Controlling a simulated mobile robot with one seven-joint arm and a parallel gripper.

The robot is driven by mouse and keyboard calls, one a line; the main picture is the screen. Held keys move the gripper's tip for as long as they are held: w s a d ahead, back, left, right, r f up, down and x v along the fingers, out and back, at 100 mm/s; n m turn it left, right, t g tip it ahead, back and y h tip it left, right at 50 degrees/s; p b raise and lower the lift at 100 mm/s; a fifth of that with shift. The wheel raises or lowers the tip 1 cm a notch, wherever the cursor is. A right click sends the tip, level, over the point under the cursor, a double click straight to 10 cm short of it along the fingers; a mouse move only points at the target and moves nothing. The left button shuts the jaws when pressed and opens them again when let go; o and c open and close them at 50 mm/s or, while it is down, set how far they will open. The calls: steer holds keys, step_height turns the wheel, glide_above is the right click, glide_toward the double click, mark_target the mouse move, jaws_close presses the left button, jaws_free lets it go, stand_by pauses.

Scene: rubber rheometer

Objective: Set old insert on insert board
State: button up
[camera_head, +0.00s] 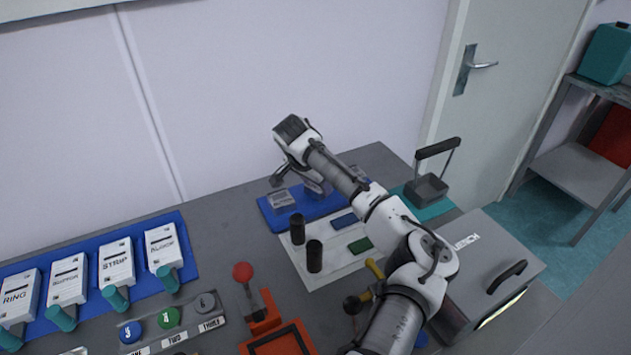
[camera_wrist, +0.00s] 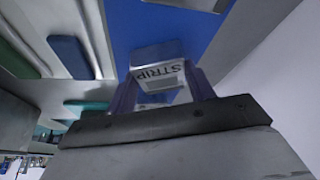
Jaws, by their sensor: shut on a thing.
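My gripper (camera_head: 317,184) hangs over the blue insert board (camera_head: 268,213) at the back of the bench. In the wrist view its two purple fingers are shut on an insert with a white label reading STRIP (camera_wrist: 158,72). The blue board (camera_wrist: 205,45) lies behind the held insert there. I cannot tell whether the insert touches the board. A small labelled block (camera_head: 278,200) sits on the board's left part, and another (camera_head: 359,173) shows near its right end, partly behind my arm.
A white mat (camera_head: 325,280) in front bears two dark cylinders (camera_head: 298,229) (camera_head: 314,256), a blue bar (camera_head: 344,221) and a green bar (camera_head: 360,245). A dark handled block (camera_head: 427,187) stands right. A red-knobbed lever (camera_head: 243,272) and labelled cartridges (camera_head: 116,262) are left.

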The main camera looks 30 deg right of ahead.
steer(key=shift+f, duration=0.15)
steer(key=o, duration=1.2)
steer(key=shift+c, duration=0.2)
steer(key=b+v, duration=0.3)
steer(key=v, duration=0.9)
steer(key=shift+b, duration=0.3)
